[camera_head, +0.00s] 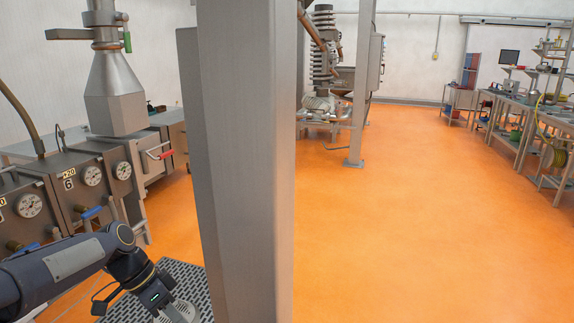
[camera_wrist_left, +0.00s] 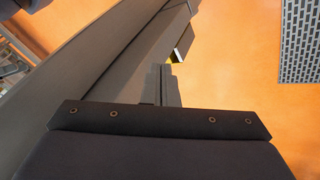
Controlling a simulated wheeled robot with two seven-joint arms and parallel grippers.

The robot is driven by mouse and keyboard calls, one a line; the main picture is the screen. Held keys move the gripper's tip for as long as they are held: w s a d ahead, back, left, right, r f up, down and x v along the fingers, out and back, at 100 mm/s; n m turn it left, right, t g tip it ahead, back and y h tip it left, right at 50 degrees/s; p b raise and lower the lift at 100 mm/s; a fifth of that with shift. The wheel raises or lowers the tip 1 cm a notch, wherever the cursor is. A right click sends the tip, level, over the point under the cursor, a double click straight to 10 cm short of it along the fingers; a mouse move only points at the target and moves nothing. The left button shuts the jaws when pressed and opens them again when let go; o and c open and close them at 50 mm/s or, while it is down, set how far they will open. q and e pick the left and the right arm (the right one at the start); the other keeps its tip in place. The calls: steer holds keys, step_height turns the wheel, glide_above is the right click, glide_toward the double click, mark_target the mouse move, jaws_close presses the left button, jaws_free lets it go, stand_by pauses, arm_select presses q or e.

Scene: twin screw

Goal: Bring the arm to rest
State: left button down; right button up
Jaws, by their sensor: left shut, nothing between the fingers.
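My left arm (camera_head: 65,268) comes in from the lower left in the head view, bent at a joint, with its wrist low at the bottom edge. The fingertips cannot be made out in the head view. In the left wrist view my left gripper (camera_wrist_left: 168,84) is shut, with nothing held. A grey metal post or beam runs diagonally behind it in that view; I cannot tell whether they touch. My right gripper is in neither view.
A tall grey column (camera_head: 242,160) stands just right of my left wrist. A dark perforated platform (camera_head: 200,280) lies below the wrist. A machine with dials (camera_head: 92,175) is at the left. The orange floor (camera_head: 430,220) is open to the right, with workbenches (camera_head: 510,110) beyond.

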arm_select(q)
steer(key=s+d+n+t+y, duration=0.2)
steer(key=s+n+t, duration=0.4)
steer(key=s, duration=1.6)
steer(key=n, duration=0.5)
steer(key=shift+s+d+r, duration=0.15)
steer(key=shift+s+r, duration=0.05)
steer(key=shift+r, duration=0.1)
